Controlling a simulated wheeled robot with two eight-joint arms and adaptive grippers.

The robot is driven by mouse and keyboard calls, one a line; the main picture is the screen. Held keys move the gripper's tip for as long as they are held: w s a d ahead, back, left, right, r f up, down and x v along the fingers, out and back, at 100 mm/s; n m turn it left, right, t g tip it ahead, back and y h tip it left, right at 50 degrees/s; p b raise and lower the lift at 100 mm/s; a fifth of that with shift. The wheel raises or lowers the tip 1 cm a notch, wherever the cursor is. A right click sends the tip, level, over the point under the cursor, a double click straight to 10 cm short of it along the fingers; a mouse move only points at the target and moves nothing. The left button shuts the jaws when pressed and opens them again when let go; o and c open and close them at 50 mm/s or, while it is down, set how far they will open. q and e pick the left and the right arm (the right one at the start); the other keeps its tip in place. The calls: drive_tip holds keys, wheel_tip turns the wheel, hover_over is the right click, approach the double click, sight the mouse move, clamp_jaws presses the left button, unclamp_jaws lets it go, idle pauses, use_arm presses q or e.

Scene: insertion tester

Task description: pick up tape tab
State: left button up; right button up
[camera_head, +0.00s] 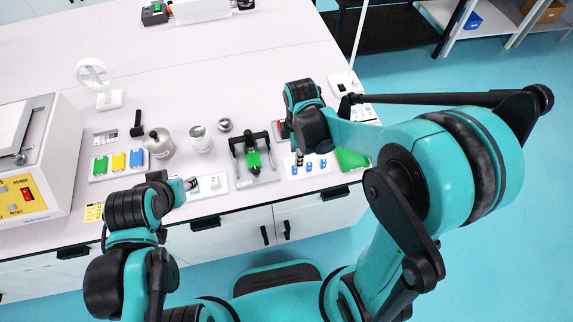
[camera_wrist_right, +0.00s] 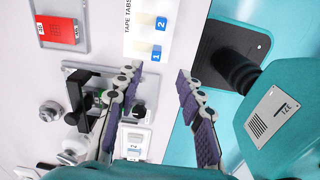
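A white tape tab card (camera_head: 288,172) lies near the table's front edge, with small blue tape tabs (camera_head: 309,167) on it. In the right wrist view, the card (camera_wrist_right: 137,42) carries the words TAPE TABS; blue tabs numbered 1 (camera_wrist_right: 156,52) and 2 (camera_wrist_right: 161,23) show, and the rest is cut off by the top edge. My right gripper (camera_wrist_right: 158,73) is open and empty, its fingertips apart just short of tab 1. It points down over the card in the head view (camera_head: 299,158). My left gripper (camera_head: 191,183) is low at the table's front; its fingers are too small to read.
A black clamp fixture (camera_head: 254,181) with a green piece stands left of the card; it shows beside my fingers in the wrist view (camera_wrist_right: 85,75). A red block (camera_wrist_right: 57,30) sits in a grey tray. Metal weights (camera_head: 201,140) and a color block tray (camera_head: 118,172) are further left.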

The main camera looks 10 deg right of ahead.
sight(294, 169)
drive_tip(key=shift+w+a+f+n, duration=0.1)
drive_tip(key=shift+a+f+n, duration=0.05)
drive_tip(key=shift+f+n, duration=0.2)
drive_tip(key=shift+f, duration=0.4)
drive_tip(key=shift+f+b, duration=0.65)
drive_tip(key=shift+f, duration=0.3)
drive_tip(key=f, duration=0.1)
drive_tip(key=f+b, duration=0.1)
drive_tip(key=f, duration=0.1)
drive_tip(key=f+b, duration=0.1)
drive_tip(key=f, duration=0.1)
drive_tip(key=shift+w, duration=0.3)
drive_tip(key=c, duration=0.8)
